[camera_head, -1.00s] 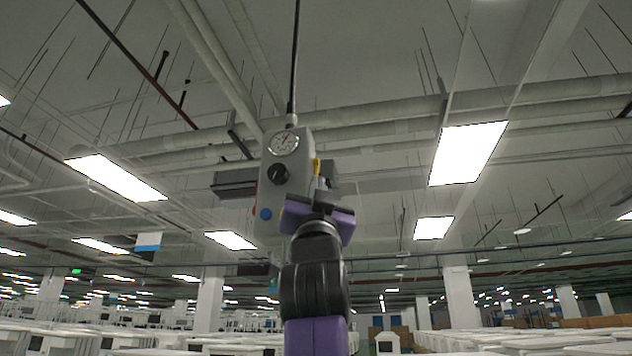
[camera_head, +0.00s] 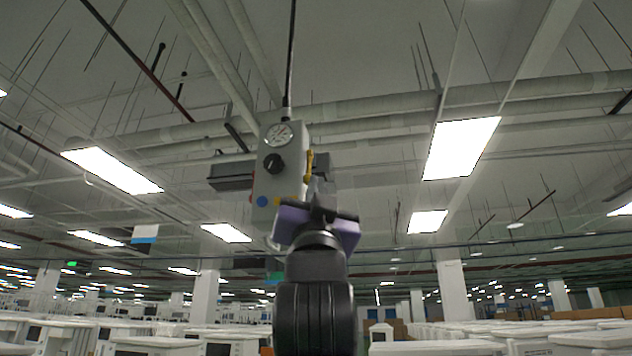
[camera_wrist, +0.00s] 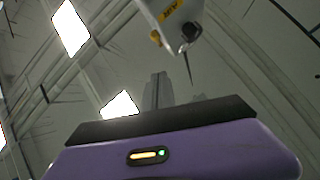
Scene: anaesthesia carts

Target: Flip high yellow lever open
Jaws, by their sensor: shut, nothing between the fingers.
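The yellow lever (camera_head: 309,166) is on the right side of a hanging grey control box (camera_head: 286,190), high under the ceiling. The box has a round gauge (camera_head: 279,135), a black knob (camera_head: 273,164) and a blue button (camera_head: 262,201). My gripper (camera_head: 316,184) is shut and empty, pointing up just below the lever; whether it touches the lever I cannot tell. In the wrist view, my gripper (camera_wrist: 158,88) points up towards the box (camera_wrist: 176,12), with a small yellow part (camera_wrist: 155,37) and a dark knob-like part (camera_wrist: 189,32) beyond the fingertips.
A black cable (camera_head: 291,60) runs up from the box. Dark bars (camera_head: 232,176) show behind it. Ceiling pipes (camera_head: 380,108) and lamps (camera_head: 461,146) are above. Rows of white carts (camera_head: 150,343) stand far below. The air to the right of the box is clear.

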